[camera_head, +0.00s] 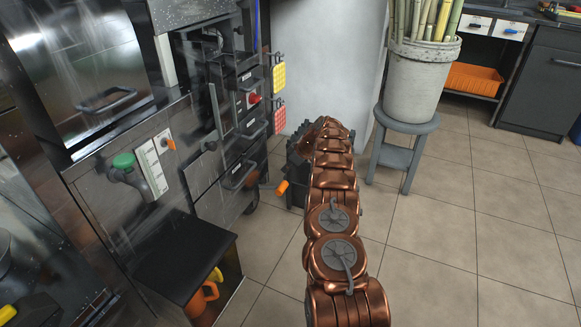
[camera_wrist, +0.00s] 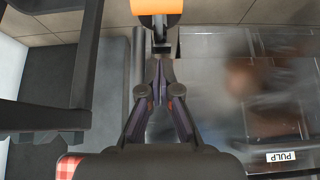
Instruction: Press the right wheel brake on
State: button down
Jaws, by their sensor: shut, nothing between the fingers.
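An orange-tipped lever (camera_head: 282,187) shows low beside the press, just left of the dark end of my arm; I take it for the right wheel brake. In the wrist view an orange cylinder (camera_wrist: 156,6) on a dark stem, apparently the same part, is at the top edge, straight beyond my fingertips. My gripper (camera_wrist: 159,68) is shut and empty, its fingertips close to the stem; I cannot tell whether they touch. In the head view my fingertips are hidden. A dark caster wheel (camera_head: 251,206) shows partly under the press.
The steel press (camera_head: 130,205) fills the left, with a red knob (camera_head: 254,98). A grey stool (camera_head: 405,130) holds a bucket of cane (camera_head: 422,80). Tiled floor at right is clear.

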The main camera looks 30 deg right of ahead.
jog(key=b, duration=0.1)
send_over(282, 186)
jog(key=shift+w+f, duration=0.2)
jog(key=shift+f, duration=1.85)
jog(key=shift+s+d+f+b, duration=0.15)
jog(key=shift+f+b, duration=0.4)
jog(key=shift+f, duration=0.4)
jog(key=shift+s+f+b, duration=0.15)
jog(key=shift+f+b, duration=0.4)
jog(key=shift+f, duration=0.4)
jog(key=shift+w+p, duration=0.1)
jog(key=shift+p, duration=0.2)
